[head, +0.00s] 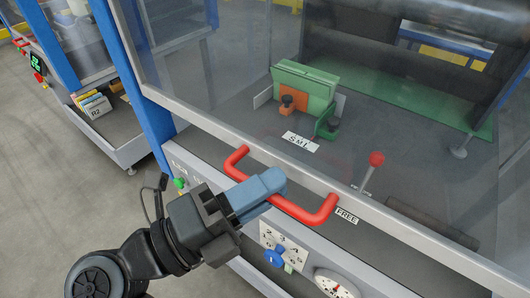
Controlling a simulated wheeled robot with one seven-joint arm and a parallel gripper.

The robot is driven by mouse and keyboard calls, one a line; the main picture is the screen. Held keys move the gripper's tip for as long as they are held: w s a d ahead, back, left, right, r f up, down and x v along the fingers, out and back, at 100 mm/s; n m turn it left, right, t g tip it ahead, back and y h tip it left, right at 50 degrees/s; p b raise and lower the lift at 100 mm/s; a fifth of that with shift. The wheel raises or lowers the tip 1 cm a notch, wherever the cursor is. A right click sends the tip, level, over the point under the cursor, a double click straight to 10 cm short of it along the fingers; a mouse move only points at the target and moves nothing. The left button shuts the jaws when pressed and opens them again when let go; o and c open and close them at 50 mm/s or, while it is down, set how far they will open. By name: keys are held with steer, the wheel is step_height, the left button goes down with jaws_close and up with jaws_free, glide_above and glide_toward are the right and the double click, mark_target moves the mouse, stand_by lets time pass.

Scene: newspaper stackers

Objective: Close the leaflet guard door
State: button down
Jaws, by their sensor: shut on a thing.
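The guard door (427,243) is a clear panel in a grey frame, across the front of the machine. A red U-shaped handle (322,213) is fixed to its lower rail. My gripper (268,187) comes from the lower left and is shut on the handle's grip bar, left of its middle. The blue-grey fingers hide part of the bar. The rail is just above the machine's front panel; I cannot tell whether a gap remains between them.
Behind the clear panel are a green and orange leaflet holder (305,88), a lever with a red knob (375,160) and a dark roller. The front panel has a blue dial (273,258), a round gauge (335,284) and a green button (180,183). Another machine stands at left.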

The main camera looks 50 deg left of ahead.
step_height(320, 180, down, 14)
steer(key=b, duration=0.6)
steer(key=shift+f, duration=0.25)
steer(key=shift+f, duration=0.1)
steer(key=c, duration=1.2)
jaws_free()
steer(key=shift+c, duration=0.2)
steer(key=shift+o, duration=0.6)
steer(key=v, duration=0.7)
steer(key=shift+s, duration=0.4)
